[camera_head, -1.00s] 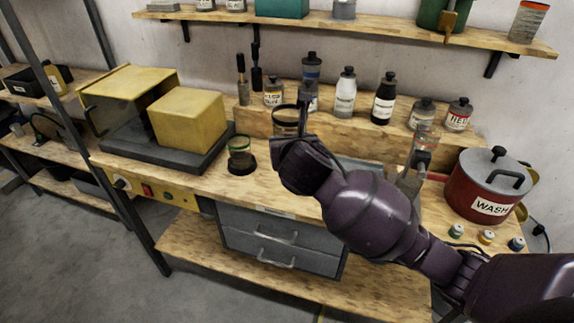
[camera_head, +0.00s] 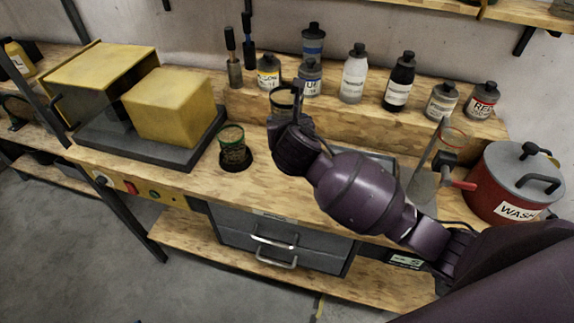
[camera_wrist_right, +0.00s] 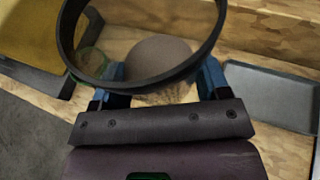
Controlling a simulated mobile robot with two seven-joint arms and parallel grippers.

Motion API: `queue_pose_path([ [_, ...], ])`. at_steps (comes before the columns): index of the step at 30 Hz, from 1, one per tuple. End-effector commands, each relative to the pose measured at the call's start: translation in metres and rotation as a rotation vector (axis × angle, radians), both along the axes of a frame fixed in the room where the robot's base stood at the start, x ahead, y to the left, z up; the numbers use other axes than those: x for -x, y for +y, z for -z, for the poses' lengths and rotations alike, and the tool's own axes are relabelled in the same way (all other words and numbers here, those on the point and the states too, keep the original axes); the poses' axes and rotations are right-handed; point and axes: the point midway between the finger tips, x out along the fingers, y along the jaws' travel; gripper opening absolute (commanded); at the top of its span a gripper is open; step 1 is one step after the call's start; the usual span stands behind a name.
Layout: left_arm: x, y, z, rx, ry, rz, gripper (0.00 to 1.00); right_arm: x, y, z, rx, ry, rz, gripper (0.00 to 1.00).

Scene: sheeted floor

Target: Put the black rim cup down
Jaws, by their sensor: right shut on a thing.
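The black rim cup (camera_head: 284,98) is a clear cup with a dark rim. My right gripper (camera_head: 291,118) is shut on it in the head view, in front of the raised wooden step. In the right wrist view the cup's black rim (camera_wrist_right: 65,38) fills the upper left, and the blue-padded fingers of my right gripper (camera_wrist_right: 160,80) are on either side of it. The cup's lower part is mostly hidden by the gripper in the head view, so I cannot tell if it touches the bench. My left gripper is not in view.
A green-rimmed cup (camera_head: 232,146) stands on a dark round pad to the left. A yellow box (camera_head: 170,107) on a dark slab is farther left. Several bottles (camera_head: 353,77) line the step. A red WASH pot (camera_head: 490,190) and a flask (camera_head: 424,184) stand right. Bare wood (camera_head: 195,178) shows at front left.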

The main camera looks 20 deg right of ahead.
Motion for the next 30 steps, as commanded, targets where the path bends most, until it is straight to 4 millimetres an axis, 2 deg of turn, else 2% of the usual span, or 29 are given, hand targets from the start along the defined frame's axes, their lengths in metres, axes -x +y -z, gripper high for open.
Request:
queue_pose_path([
  [3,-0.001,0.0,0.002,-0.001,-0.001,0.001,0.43,0.0,0.0,0.028,0.0,0.003,0.001,0.41],
  [12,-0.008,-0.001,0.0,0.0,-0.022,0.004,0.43,0.0,0.0,0.088,0.0,0.001,0.001,0.41],
  [23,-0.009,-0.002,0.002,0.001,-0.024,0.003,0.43,0.0,0.0,0.114,-0.001,0.0,0.0,0.41],
  [30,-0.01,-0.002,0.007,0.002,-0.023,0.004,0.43,0.0,0.0,0.145,0.0,0.0,0.001,0.41],
])
